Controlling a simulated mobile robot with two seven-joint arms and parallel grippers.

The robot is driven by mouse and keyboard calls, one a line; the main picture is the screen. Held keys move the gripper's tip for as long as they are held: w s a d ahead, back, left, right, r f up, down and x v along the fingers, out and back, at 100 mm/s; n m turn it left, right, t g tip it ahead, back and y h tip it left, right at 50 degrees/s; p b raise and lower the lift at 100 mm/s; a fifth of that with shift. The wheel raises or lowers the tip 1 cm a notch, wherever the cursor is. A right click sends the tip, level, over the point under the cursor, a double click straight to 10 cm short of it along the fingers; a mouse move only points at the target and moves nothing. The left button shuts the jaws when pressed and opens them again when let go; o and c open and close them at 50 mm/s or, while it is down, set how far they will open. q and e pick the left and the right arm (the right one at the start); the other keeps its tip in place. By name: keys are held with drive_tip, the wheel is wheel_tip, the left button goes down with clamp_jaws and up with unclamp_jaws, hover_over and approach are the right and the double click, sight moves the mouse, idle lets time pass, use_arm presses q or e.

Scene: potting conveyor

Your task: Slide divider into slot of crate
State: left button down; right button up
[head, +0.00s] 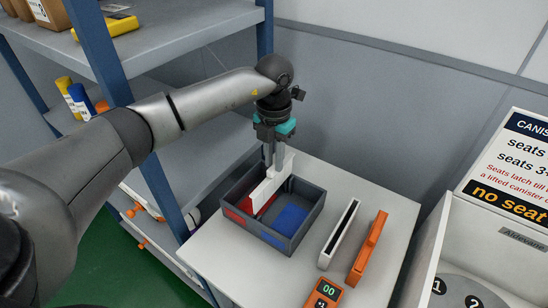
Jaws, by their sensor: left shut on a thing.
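A dark grey crate (318,208) stands on the white table, with a red area at its left inside and a blue area at its right. A white divider (265,192) stands upright over the middle of the crate, its lower part at or inside the crate between red and blue. My left gripper (271,160) points down from above and is shut on the divider's upper part. The slot is hidden behind the divider, so I cannot tell whether the divider's lower edge sits in it. My right gripper is not in view.
A white, dark-topped holder (339,234) and an orange bar (368,247) lie right of the crate on the table (225,266). An orange device (324,295) is in front. Shelving (172,39) stands left; a white signed station (508,160) stands right.

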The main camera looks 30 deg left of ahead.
sight(274, 182)
use_arm(q)
drive_tip(key=shift+f+b, duration=2.9)
drive_tip(key=shift+f, duration=1.2)
drive_tip(key=c, duration=0.7)
unclamp_jaws()
drive_tip(key=shift+r, duration=0.1)
wheel_tip(274, 182, up, 15)
drive_tip(key=shift+r+p, duration=0.1)
drive_tip(key=shift+p, duration=0.2)
